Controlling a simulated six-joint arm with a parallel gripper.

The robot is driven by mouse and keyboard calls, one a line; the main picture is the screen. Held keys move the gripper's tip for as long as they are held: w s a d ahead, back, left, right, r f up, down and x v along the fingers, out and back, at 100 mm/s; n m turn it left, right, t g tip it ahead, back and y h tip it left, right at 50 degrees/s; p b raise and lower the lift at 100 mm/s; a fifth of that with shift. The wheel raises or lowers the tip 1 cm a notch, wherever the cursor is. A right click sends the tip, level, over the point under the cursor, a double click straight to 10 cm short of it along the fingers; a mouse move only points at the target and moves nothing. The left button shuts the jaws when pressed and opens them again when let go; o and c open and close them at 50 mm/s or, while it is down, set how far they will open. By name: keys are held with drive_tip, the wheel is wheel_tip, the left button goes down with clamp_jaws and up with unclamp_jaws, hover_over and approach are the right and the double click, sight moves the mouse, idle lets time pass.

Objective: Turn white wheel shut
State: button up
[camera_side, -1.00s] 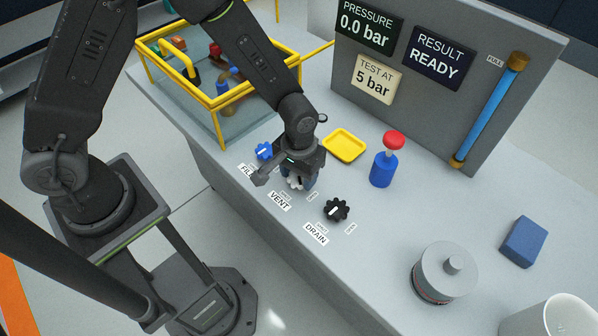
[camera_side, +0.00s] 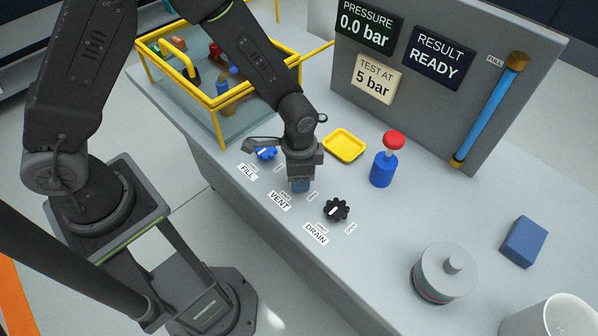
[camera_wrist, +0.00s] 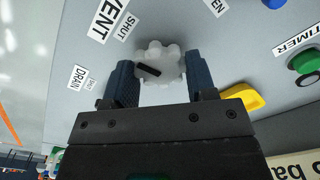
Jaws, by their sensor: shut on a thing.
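The white wheel (camera_wrist: 172,62) is the VENT wheel, with rounded lobes and a black bar mark. In the wrist view it sits between the two blue-padded fingers of my gripper (camera_wrist: 163,72). The bar slants, its upper end towards the left, with the SHUT label (camera_wrist: 124,27) above and left of it. In the side view my gripper (camera_side: 300,186) points down at the bench behind the VENT label (camera_side: 280,201), shut on the wheel, and the fingers hide the wheel there.
The blue FILL wheel (camera_side: 266,154) and black DRAIN wheel (camera_side: 337,209) flank my gripper closely. A yellow tray (camera_side: 344,146) and a red-topped blue post (camera_side: 384,168) stand behind. A yellow-framed tank (camera_side: 214,101) is at back left. The panel reads 0.0 bar, READY.

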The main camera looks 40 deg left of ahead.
drive_tip(key=shift+m, duration=0.7)
drive_tip(key=o, duration=0.9)
drive_tip(key=shift+r, duration=0.1)
wheel_tip(320, 180, up, 14)
drive_tip(key=shift+f, duration=0.15)
drive_tip(key=s+a+r+n+t, duration=0.2)
drive_tip(key=s+a+r+n, duration=0.1)
drive_tip(key=s+a+r, duration=0.1)
drive_tip(key=s+a+r+n+t, duration=0.1)
drive_tip(key=s+a+r+n, duration=0.2)
drive_tip(key=s+a+r, duration=0.1)
drive_tip(key=s+a+r+n+t, duration=0.2)
drive_tip(key=s+a+r+n, duration=0.1)
drive_tip(key=s+r, duration=0.3)
drive_tip(key=shift+s+a+t, duration=0.1)
drive_tip(key=shift+a+t, duration=0.2)
drive_tip(key=shift+a, duration=0.3)
